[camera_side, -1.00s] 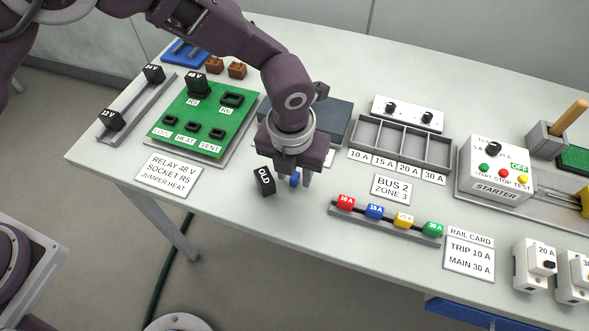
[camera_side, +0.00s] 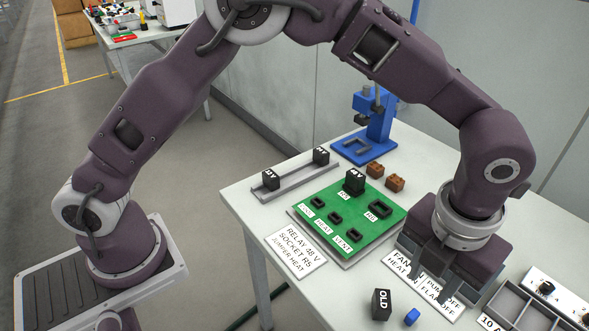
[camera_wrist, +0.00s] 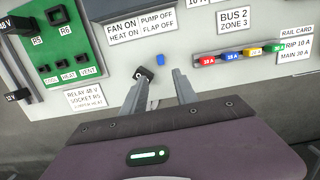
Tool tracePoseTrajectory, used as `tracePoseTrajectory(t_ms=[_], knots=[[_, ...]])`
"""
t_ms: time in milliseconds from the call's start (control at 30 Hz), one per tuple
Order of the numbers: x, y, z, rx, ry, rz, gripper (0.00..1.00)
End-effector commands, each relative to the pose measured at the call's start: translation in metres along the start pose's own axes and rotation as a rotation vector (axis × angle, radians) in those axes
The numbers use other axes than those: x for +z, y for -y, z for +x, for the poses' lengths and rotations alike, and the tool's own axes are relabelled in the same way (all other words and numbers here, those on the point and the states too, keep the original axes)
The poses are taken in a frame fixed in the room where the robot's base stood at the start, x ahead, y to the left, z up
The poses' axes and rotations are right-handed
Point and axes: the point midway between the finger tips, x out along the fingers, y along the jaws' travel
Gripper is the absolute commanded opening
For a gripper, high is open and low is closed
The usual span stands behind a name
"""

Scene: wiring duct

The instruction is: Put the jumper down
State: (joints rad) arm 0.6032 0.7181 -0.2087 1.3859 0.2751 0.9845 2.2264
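The blue jumper (camera_side: 412,316) lies on the white table, just right of the black block marked OLD (camera_side: 381,304). In the wrist view the jumper (camera_wrist: 160,59) lies beyond my fingertips. My gripper (camera_side: 430,287) is above the table, apart from the jumper. In the wrist view my gripper (camera_wrist: 159,76) has its two fingers spread with nothing between them. The green board (camera_side: 325,223) carries the COOL, HEAT and VENT sockets, which look empty. A black 48 V relay (camera_side: 354,181) stands at R5.
A card reading RELAY 48 V, SOCKET R5, JUMPER HEAT (camera_side: 295,250) lies left of the board. A rail (camera_side: 295,180) holds two black relays. A blue stand (camera_side: 372,135) and two brown blocks are behind. Coloured fuses (camera_wrist: 232,54) stand in a rack to the right.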

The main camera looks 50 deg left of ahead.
Motion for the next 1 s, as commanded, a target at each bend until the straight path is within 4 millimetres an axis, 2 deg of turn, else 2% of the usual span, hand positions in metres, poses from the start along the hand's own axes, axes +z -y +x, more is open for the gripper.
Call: tracePoseTrajectory(t_ms=[67, 133, 167, 200, 267, 300, 367, 400, 500, 600, 700, 800, 1000], knots=[[0.006, -0.017, -0.018, -0.006, 0.019, -0.115, 0.35], [0.01, -0.049, -0.051, -0.021, 0.049, -0.356, 0.35], [0.011, -0.068, -0.068, -0.031, 0.065, -0.496, 0.35], [0.007, -0.096, -0.09, -0.048, 0.085, -0.708, 0.35], [-0.005, -0.139, -0.121, -0.084, 0.111, -1.048, 0.35], [-0.018, -0.168, -0.138, -0.116, 0.126, -1.286, 0.35], [-0.044, -0.207, -0.159, -0.18, 0.14, -1.656, 0.35], [-0.064, -0.229, -0.168, -0.23, 0.141, -1.903, 0.35], [-0.115, -0.267, -0.174, -0.368, 0.107, -2.452, 0.35], [-0.151, -0.284, -0.168, -0.491, 0.046, -2.83, 0.35], [-0.169, -0.289, -0.161, -0.56, -0.006, -3.027, 0.35], [-0.173, -0.29, -0.159, -0.579, -0.024, -3.085, 0.35], [-0.173, -0.29, -0.159, -0.577, -0.024, -3.082, 0.35]])
